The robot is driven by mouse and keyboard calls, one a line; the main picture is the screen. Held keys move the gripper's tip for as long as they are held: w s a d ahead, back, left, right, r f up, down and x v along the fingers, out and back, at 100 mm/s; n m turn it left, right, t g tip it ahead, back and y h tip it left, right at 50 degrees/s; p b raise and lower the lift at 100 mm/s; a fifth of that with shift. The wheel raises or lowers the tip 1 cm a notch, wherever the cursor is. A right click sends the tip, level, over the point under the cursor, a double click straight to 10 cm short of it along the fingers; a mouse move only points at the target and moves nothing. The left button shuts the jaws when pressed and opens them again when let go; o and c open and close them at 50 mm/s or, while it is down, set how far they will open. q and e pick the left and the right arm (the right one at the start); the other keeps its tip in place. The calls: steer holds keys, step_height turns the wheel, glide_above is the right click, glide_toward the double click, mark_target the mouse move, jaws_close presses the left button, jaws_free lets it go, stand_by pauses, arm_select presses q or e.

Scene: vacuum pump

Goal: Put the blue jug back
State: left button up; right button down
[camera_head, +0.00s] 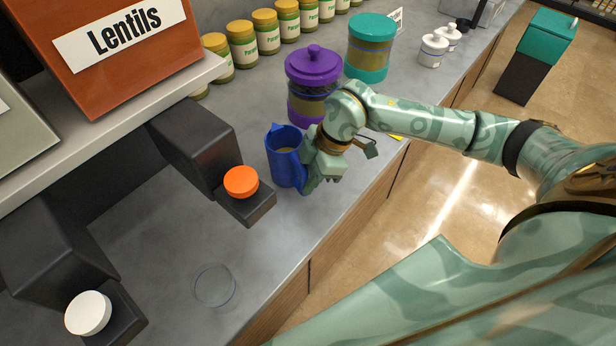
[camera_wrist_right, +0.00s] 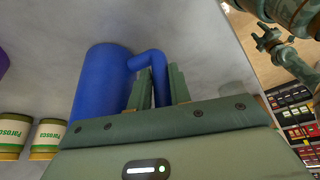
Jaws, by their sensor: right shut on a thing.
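The blue jug (camera_head: 284,160) is upright at the counter, beside the black block with the orange knob. In the head view, my right gripper (camera_head: 318,172) is at the jug's right side and covers its handle. The right wrist view shows the jug's body (camera_wrist_right: 98,80) and its handle, with the two fingers (camera_wrist_right: 152,88) shut on the handle. I cannot tell whether the jug's base touches the counter. My left gripper is not in view.
Purple-lidded (camera_head: 312,75) and teal-lidded (camera_head: 370,45) canisters stand behind the jug. The black block's orange knob (camera_head: 241,182) is close on the left. A clear glass (camera_head: 214,286) stands nearer on the grey counter (camera_head: 262,240). The counter's front edge is on the right.

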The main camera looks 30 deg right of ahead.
steer(key=c, duration=1.3)
jaws_free()
steer(key=p+v, duration=0.1)
steer(key=v, duration=1.1)
